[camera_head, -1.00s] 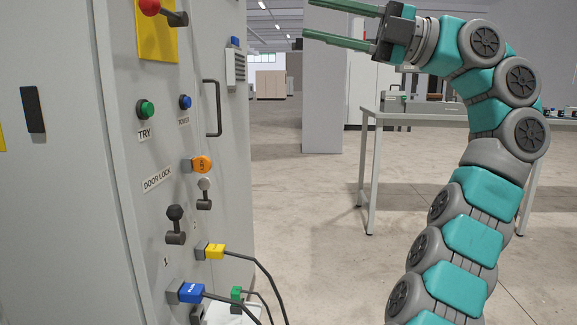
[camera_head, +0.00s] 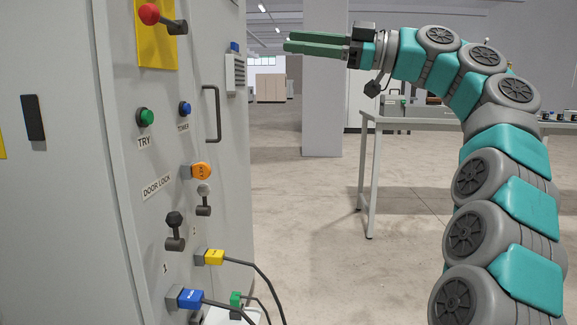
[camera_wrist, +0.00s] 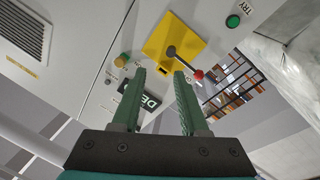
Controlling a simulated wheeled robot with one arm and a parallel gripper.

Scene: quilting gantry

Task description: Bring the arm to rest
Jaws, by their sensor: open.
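My gripper (camera_head: 318,44) is at the upper middle of the head view, with its green fingers pointing left toward the grey cabinet (camera_head: 65,220). The fingers are apart, with nothing between them, and they are clear of the cabinet. In the wrist view my gripper (camera_wrist: 160,85) is open, with the cabinet face beyond it. My arm bends over at the right of the head view and reaches left at the top.
The cabinet carries a red-knobbed lever (camera_head: 150,15) on a yellow plate, a green TRY button (camera_head: 146,117), an orange knob (camera_head: 202,170), a door handle (camera_head: 212,113), and yellow (camera_head: 214,257) and blue (camera_head: 190,298) plugs with cables. A table (camera_head: 420,124) stands behind my arm. Open floor lies between.

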